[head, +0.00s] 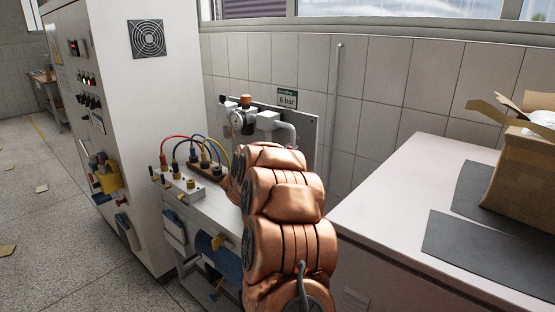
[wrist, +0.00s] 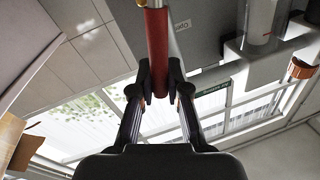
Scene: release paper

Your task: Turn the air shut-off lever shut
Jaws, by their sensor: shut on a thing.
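The red air shut-off lever (wrist: 157,45) shows in the wrist view as a red sleeve coming down from the top centre. My gripper (wrist: 159,80) is shut on it, with one finger on each side of the sleeve. In the head view my copper arm hides the gripper and most or all of the lever. The air unit (head: 243,120), with a round gauge and an orange knob (head: 245,100), is mounted on a grey panel (head: 304,128) beyond the arm. The orange knob also shows at the right of the wrist view (wrist: 300,69).
A bench with a terminal box (head: 187,184) and coloured cables stands left of my arm. A tall white cabinet (head: 135,100) is farther left. On the right, a white worktop (head: 390,190) carries dark mats (head: 475,245) and an open cardboard box (head: 520,165).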

